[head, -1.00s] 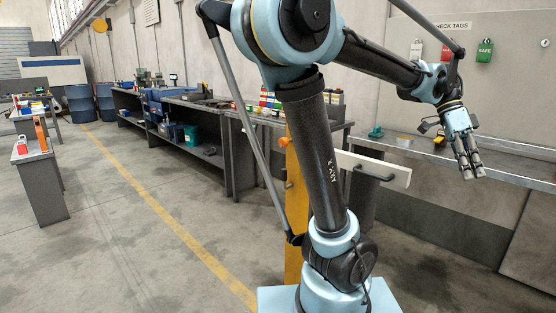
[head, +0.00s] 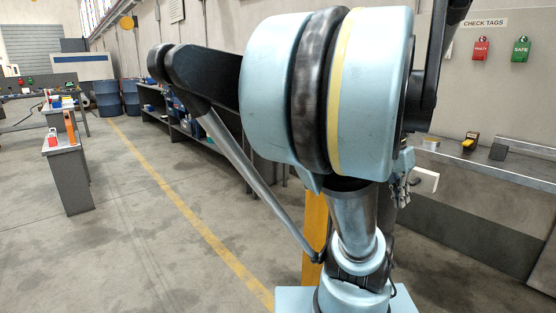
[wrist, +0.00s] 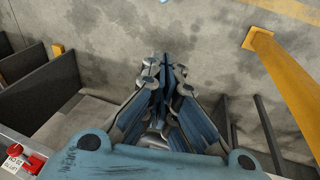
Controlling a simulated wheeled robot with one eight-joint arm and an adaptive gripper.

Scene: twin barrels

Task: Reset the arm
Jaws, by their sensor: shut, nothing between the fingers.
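My arm is folded up close to the head camera, and its big pale blue joint fills the middle of that view. My gripper (wrist: 163,85) points down over the grey floor in the wrist view. Its fingers are together with nothing between them. In the head view, my gripper (head: 402,192) is small and partly hidden behind the arm, near the front of the right bench (head: 455,158).
A yellow post (head: 315,235) stands behind my arm, and the wrist view shows it at upper right (wrist: 285,90). Two blue barrels (head: 131,98) stand far left. A grey pedestal (head: 70,185) is at left. Open floor (head: 150,230) lies between. Red (head: 481,50) and green (head: 521,50) tags hang at right.

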